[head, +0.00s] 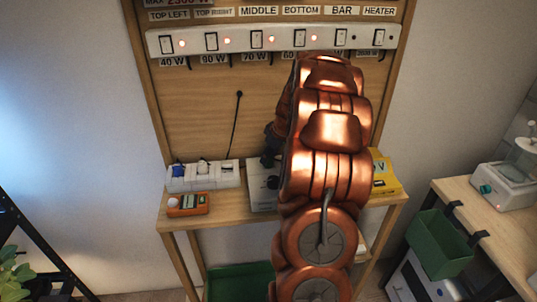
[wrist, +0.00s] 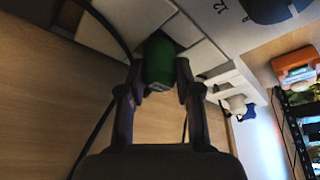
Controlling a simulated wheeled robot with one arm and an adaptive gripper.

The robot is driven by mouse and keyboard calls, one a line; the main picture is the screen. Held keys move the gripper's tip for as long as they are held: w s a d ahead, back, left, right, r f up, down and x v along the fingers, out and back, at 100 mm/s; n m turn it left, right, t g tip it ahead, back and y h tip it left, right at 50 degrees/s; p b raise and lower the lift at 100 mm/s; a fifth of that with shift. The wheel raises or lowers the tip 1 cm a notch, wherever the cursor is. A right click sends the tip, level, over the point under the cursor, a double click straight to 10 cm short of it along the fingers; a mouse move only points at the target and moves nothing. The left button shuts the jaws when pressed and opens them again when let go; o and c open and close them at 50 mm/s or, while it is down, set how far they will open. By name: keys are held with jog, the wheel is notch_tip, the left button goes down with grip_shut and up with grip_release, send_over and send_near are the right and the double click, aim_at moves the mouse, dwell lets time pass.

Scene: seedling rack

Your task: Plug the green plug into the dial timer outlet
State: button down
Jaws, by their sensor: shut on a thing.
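My gripper (wrist: 160,76) is shut on the green plug (wrist: 159,58) in the wrist view, one finger on each side of it. The plug is in front of white angular housing; I cannot tell whether it touches it. The dial timer (wrist: 232,22) shows at the top of the wrist view as a pale face with a "12" and a dark dial. In the head view, a pale box (head: 261,190) on the shelf, apparently the timer, is partly hidden by my copper arm. The plug is hidden in the head view.
A white power strip (head: 203,177) with a blue and a white plug stands left of the box. An orange meter (head: 188,204) lies before it, and a yellow device (head: 384,173) stands to the right. A dark cable (wrist: 97,130) hangs beside the gripper.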

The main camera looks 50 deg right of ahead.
jog(key=shift+f, duration=0.2)
jog(key=c, duration=0.7)
grip_release()
jog(key=v, duration=1.2)
